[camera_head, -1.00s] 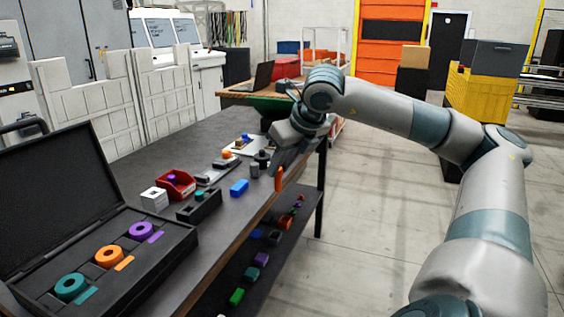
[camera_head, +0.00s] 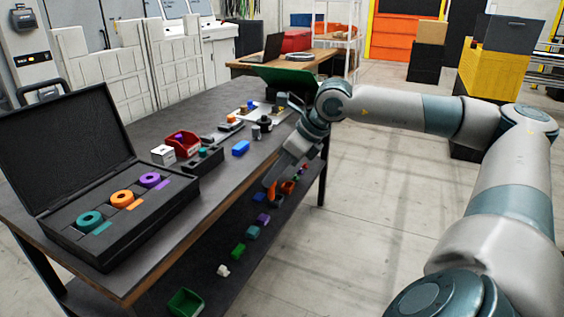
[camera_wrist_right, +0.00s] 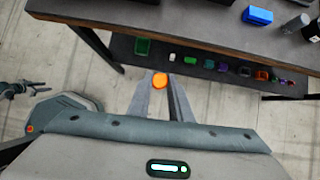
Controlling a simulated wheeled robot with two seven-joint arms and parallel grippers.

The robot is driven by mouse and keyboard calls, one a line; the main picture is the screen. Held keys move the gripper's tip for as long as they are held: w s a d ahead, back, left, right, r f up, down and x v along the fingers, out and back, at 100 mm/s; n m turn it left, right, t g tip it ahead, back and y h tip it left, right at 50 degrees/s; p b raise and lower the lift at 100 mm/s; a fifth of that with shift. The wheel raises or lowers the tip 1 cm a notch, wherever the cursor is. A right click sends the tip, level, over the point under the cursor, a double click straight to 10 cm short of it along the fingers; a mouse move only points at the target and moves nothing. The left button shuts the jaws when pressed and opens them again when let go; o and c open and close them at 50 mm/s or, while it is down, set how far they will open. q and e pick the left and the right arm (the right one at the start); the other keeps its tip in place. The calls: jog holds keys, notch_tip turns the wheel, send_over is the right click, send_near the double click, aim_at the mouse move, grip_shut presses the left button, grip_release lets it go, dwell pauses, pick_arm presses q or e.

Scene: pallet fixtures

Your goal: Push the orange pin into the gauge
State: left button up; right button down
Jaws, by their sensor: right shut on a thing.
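My right gripper (camera_head: 275,180) is shut on the orange pin (camera_head: 271,190), whose lower part sticks out past the fingertips. In the right wrist view the round orange end of the pin (camera_wrist_right: 159,80) shows between the fingertips (camera_wrist_right: 160,88). The pin is held in the air in front of the table's long edge, clear of the tabletop. An open black case (camera_head: 150,222) lies at the left end of the table. In it sit teal, orange and purple rings; the orange ring (camera_head: 122,199), apparently the gauge, is in the middle. My left gripper is out of view.
On the table (camera_head: 205,180) are a blue block (camera_head: 240,148), a red bin (camera_head: 184,142), a white block (camera_head: 163,154) and a dark fixture (camera_head: 203,160). A lower shelf (camera_head: 215,257) holds several coloured parts. Floor to the right is clear.

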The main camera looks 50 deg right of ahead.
jog(key=a+f+n+g, duration=0.3)
jog(key=a+n+g, duration=0.1)
jog(key=a+n, duration=0.6)
jog(key=a+f+n+g+h, duration=0.1)
jog(key=a+f+n+g, duration=0.2)
jog(key=a+n, duration=0.7)
jog(key=s+a+f+n+g+h, duration=0.1)
jog(key=a+f+n+g, duration=0.1)
jog(key=a+n+g, duration=0.3)
jog(key=a+n, duration=0.4)
jog(key=n, duration=0.3)
jog(key=shift+a+f+g, duration=0.4)
